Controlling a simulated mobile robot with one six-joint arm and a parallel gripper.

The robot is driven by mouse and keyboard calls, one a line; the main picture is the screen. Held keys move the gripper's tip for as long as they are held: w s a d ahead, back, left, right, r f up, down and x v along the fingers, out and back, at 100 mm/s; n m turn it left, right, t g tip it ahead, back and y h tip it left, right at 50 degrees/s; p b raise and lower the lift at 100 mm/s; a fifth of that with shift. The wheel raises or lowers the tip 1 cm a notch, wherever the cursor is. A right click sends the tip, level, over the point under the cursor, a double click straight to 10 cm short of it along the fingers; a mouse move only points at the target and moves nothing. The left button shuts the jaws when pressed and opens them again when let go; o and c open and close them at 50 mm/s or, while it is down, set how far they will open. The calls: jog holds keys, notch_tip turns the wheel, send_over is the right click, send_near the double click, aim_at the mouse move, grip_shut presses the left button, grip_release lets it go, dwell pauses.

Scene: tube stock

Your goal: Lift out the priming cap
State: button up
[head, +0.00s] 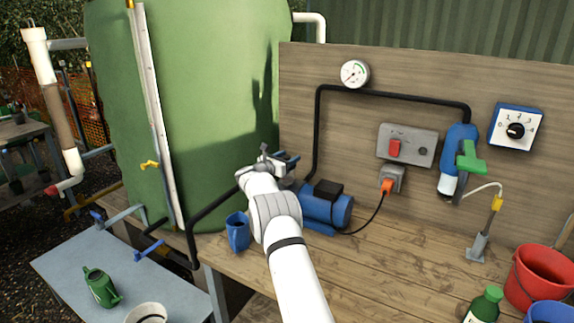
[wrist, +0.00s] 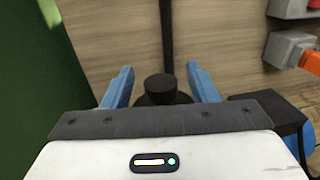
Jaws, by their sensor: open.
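The priming cap (wrist: 160,86) appears to be the dark round knob with a wider black part below it in the wrist view. It stands between the two blue fingers of my gripper (wrist: 159,70), which are open with a gap on each side of it. In the head view my gripper (head: 281,158) is over the left end of the blue pump (head: 340,213), between the green tank and the wooden panel. The cap is hidden behind my arm there.
The green tank (head: 215,90) stands close on the left. A black pipe (head: 316,130) rises just behind my gripper along the wooden panel (head: 300,75). An orange plug (head: 388,187) and its cable are to the right. A blue cup (head: 238,233) stands beside my arm.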

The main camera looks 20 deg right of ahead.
jog(key=shift+c, duration=0.2)
jog(key=c, duration=1)
